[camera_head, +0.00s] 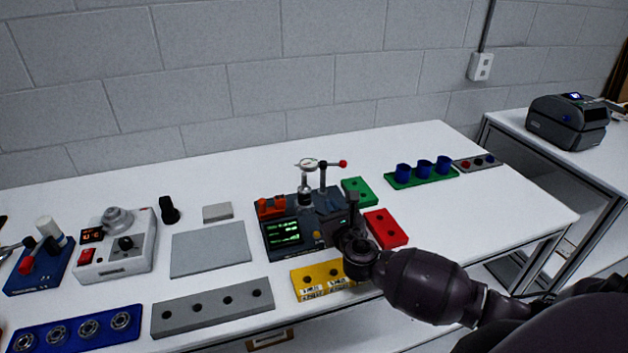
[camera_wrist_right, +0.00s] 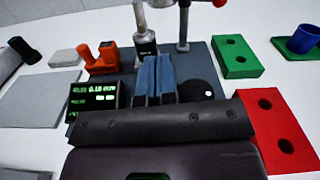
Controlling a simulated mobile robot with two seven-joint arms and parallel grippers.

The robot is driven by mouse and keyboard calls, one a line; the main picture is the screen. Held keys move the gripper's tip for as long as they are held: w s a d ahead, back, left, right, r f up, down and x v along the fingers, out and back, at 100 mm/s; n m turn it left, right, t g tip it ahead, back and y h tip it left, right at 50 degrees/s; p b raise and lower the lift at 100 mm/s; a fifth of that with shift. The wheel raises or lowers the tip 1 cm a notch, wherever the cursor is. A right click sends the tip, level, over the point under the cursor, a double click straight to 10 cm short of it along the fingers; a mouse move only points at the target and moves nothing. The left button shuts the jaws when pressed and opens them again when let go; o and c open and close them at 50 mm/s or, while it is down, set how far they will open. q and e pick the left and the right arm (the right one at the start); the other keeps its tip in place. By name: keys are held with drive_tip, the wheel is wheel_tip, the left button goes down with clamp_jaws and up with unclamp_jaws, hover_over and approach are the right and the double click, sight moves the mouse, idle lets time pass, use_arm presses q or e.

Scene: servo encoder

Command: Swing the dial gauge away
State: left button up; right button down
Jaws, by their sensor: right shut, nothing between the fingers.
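The dial gauge (camera_head: 308,165) has a round white face and is on a thin arm at the top of a post (camera_head: 322,178), above the dark fixture base (camera_head: 284,236). A red knob (camera_head: 343,164) is at the arm's right end. It also shows at the top edge of the right wrist view (camera_wrist_right: 219,3), where the gauge's face is out of frame. My right gripper (camera_head: 330,203) is over the fixture's right part, below and in front of the gauge. Its fingers (camera_wrist_right: 153,75) are shut and empty, apart from the knob. My left gripper is not in view.
On the fixture are a green-lit display (camera_wrist_right: 93,96) and an orange block (camera_wrist_right: 102,58). Green (camera_head: 358,191), red (camera_head: 386,228) and yellow (camera_head: 318,279) blocks stand close around it. Blue cups (camera_head: 424,168) are to the right. The table behind the gauge is clear.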

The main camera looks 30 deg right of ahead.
sight(309, 170)
drive_tip(key=shift+a+m, duration=0.1)
drive_tip(key=shift+m, duration=0.4)
drive_tip(key=shift+w, duration=0.2)
drive_tip(key=x, duration=1.3)
drive_tip(key=shift+w+d+f+b, duration=0.15)
drive_tip(key=shift+w+d+b, duration=0.05)
drive_tip(key=shift+d+b, duration=0.15)
drive_tip(key=w+h, duration=0.1)
drive_tip(key=m+h, duration=0.1)
drive_tip(key=shift+w+a+r+m+g+h, duration=0.1)
drive_tip(key=shift+w+r+m+g+h, duration=0.2)
drive_tip(key=shift+w+r, duration=0.05)
drive_tip(key=shift+r, duration=0.15)
drive_tip(key=shift+a, duration=0.15)
